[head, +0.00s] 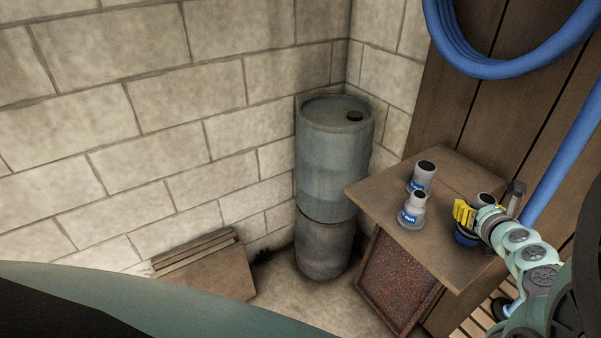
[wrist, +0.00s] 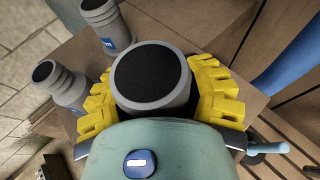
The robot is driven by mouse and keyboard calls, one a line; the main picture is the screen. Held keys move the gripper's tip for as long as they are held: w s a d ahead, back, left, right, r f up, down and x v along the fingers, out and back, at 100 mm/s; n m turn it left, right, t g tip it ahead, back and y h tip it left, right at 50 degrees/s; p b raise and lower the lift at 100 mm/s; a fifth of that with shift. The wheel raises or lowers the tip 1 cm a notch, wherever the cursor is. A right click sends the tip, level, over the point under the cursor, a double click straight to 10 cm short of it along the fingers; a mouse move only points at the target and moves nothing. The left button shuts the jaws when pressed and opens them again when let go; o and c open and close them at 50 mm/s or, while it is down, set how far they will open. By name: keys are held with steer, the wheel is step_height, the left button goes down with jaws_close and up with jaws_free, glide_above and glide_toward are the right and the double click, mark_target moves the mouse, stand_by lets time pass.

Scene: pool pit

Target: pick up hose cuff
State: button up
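Three grey hose cuffs with dark open tops are on a small brown wooden table (head: 440,165). Two stand upright with blue labels: the rear one (head: 423,175) and the front one (head: 412,208). They also show in the wrist view, one at the top (wrist: 105,28) and one at the left (wrist: 64,88). The third cuff (head: 485,200) is at my gripper (head: 466,215). In the wrist view this cuff (wrist: 152,80) sits between the yellow fingers, one on each side. Whether both fingers press on it is unclear; its lower part is hidden by my gripper.
A blue-grey drum (head: 333,180) stands in the corner left of the table. A blue hose (head: 510,60) hangs on the wood panel at the right. A brown box (head: 207,268) is on the floor by the block wall. The table's left part is bare.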

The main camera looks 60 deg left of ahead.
jaws_close()
steer(key=shift+r, duration=0.2)
steer(key=shift+r+p, duration=1.4)
steer(key=shift+r, duration=3.45)
